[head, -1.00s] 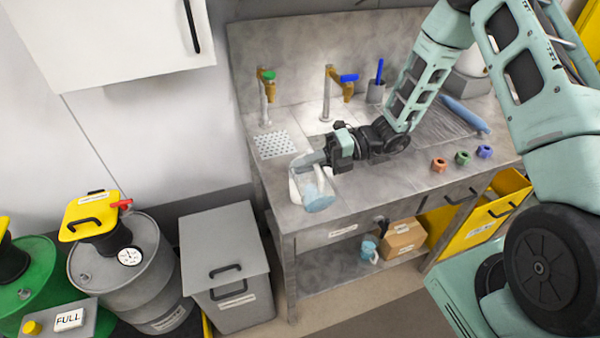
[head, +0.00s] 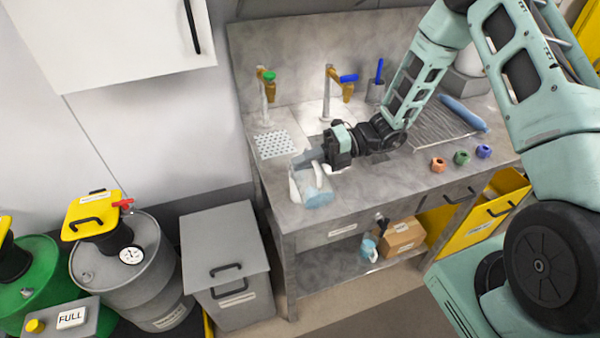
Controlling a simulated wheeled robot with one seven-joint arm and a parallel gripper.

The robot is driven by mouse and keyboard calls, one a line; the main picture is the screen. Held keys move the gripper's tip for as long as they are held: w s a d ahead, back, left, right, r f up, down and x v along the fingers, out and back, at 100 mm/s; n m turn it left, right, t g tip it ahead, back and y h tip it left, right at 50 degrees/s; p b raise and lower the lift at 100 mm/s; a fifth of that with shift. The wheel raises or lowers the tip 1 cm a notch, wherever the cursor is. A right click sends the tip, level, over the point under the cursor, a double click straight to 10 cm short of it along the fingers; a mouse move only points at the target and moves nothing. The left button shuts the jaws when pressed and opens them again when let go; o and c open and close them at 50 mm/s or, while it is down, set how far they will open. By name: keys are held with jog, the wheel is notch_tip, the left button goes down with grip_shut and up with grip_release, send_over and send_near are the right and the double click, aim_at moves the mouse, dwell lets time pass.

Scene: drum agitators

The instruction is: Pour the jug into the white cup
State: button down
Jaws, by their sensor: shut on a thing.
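My gripper (head: 314,163) is shut on the jug (head: 309,182) above the left front part of the steel bench. The jug is pale and translucent, with light blue at its lower right end. It looks tilted, with that end toward the bench's front edge. A small white patch (head: 331,170) shows just under the gripper; I cannot tell whether it is part of the jug or the white cup. No other white cup can be made out on the bench top. I cannot tell whether liquid is flowing.
The steel bench (head: 375,190) has two taps (head: 267,95) (head: 340,88) behind and a perforated drain (head: 273,144) at left. Orange, green and blue nuts (head: 461,158) lie to the right. A blue-and-white vessel (head: 369,248) and a carton (head: 401,238) stand on the lower shelf. Drums (head: 140,270) stand left.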

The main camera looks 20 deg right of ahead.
aim_at(310, 185)
jog(key=shift+w+r+m+p, duration=0.45)
jog(key=shift+w+p, duration=0.3)
jog(key=shift+p, duration=0.2)
dwell(0.7)
jog(key=s+f+b, duration=0.1)
jog(key=b, duration=0.1)
jog(key=s+f+n+b, duration=0.1)
jog(key=s+b, duration=0.1)
jog(key=s+f+n+b, duration=0.1)
jog(key=b, duration=0.1)
jog(key=shift+s+n+t, duration=0.2)
jog(key=shift+n+t, duration=0.05)
jog(key=shift+t, duration=0.05)
jog(key=shift+s+r, duration=0.1)
jog(key=shift+r, duration=0.05)
jog(key=shift+s+n, duration=0.1)
jog(key=shift+n, duration=0.2)
jog(key=s+f+n+t+y+b, duration=0.1)
jog(key=s+f+n+t+b, duration=0.1)
jog(key=s+f+n+b, duration=0.7)
jog(key=shift+s+f+n+y+b, duration=0.4)
jog(key=shift+f+n+b, duration=1.15)
jog(key=shift+b, duration=2.65)
jog(key=shift+w+f+m+t, duration=0.1)
jog(key=shift+m+t, duration=0.15)
jog(key=shift+t, duration=0.05)
